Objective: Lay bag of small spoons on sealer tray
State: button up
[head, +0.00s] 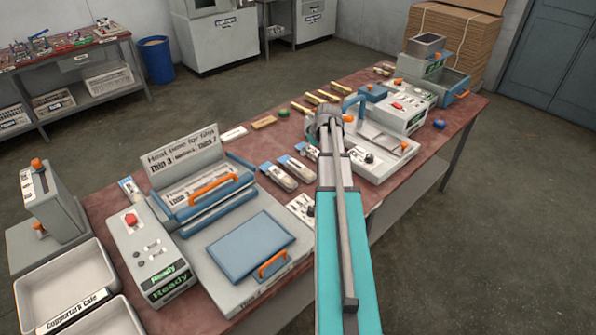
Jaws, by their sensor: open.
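Clear bags with blue ends and pale contents lie mid-table: a front bag (279,177), one beside it (298,168), and one partly hidden near my arm (309,150). A similar small packet (128,186) lies left of the sealer. I cannot tell which bag holds the small spoons. The sealer (202,208) has a blue bar with an orange handle. Its blue tray (250,244) in front is bare. My gripper (328,117) is over the far part of the table, beyond the bags; its fingers are mostly hidden by my wrist, and nothing shows held.
A control box (150,253) reading Ready stands left of the sealer. White bins (62,284) sit at the lower left. A press (375,145) and other machines (405,105) fill the right. Loose wooden pieces (315,99) lie at the table's back.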

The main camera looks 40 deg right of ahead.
aim_at(300, 167)
jog(key=shift+f, duration=0.15)
jog(key=b+x, duration=0.7)
jog(key=shift+w+f, duration=0.1)
jog(key=shift+f, duration=0.25)
jog(key=shift+w+f+b, duration=0.2)
jog(key=shift+f+b, duration=0.1)
jog(key=shift+b, duration=0.15)
jog(key=shift+f, duration=0.15)
jog(key=shift+b+x, duration=2.4)
jog(key=shift+x, duration=0.05)
jog(key=shift+a, duration=0.15)
jog(key=c, duration=0.9)
jog(key=shift+r, duration=0.2)
